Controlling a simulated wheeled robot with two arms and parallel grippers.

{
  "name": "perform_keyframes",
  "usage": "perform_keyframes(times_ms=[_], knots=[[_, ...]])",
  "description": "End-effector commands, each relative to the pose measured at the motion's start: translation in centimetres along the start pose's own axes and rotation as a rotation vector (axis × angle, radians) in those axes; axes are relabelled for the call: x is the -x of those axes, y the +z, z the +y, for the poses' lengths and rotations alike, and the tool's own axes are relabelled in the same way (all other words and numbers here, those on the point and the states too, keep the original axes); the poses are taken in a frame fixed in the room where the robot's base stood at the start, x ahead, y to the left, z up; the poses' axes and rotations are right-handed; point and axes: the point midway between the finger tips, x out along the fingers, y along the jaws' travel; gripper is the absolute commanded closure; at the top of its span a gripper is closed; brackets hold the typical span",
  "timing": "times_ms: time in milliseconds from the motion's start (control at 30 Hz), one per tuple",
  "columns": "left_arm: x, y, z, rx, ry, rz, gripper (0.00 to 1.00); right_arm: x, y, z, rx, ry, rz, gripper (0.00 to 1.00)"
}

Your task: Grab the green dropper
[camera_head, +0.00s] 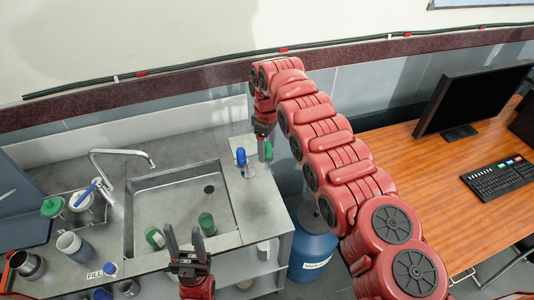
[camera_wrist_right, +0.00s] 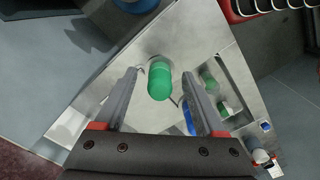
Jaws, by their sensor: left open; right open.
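The green dropper, seen as a rounded green bulb (camera_wrist_right: 158,82), lies between the two fingers of my right gripper (camera_wrist_right: 160,76) in the right wrist view. The jaws are open with gaps on both sides of it. In the head view my right gripper (camera_head: 263,132) is at the far right corner of the sink counter, with a bit of green (camera_head: 268,152) just beside it. The lower part of the dropper is hidden. My left gripper (camera_head: 185,243) is open and empty over the front edge of the sink.
A blue-topped item (camera_head: 241,157) stands on the counter close to my right gripper. Green-topped containers (camera_head: 207,224) lie in the sink (camera_head: 170,197). Cups and a faucet (camera_head: 122,154) are on the left. A wooden desk (camera_head: 430,160) with monitor and keyboard is on the right.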

Motion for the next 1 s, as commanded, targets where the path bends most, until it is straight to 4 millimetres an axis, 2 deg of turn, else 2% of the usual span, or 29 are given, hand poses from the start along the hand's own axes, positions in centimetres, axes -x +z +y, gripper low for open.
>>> perform_keyframes(times_ms=[100,500,833,1000], knots=[[0.1,0.0,0.0,0.000,0.000,0.000,0.50,-0.1,0.0,0.0,0.000,0.001,0.001,0.28],[0.1,0.0,0.0,0.000,0.000,0.000,0.50,0.0,0.0,0.0,0.000,0.001,0.001,1.00],[0.1,0.0,0.0,0.000,0.000,0.000,0.50,0.1,0.0,0.0,0.000,0.001,0.002,1.00],[0.1,0.0,0.0,0.000,0.000,0.000,0.50,1.2,-0.1,0.1,0.000,0.003,0.003,1.00]])
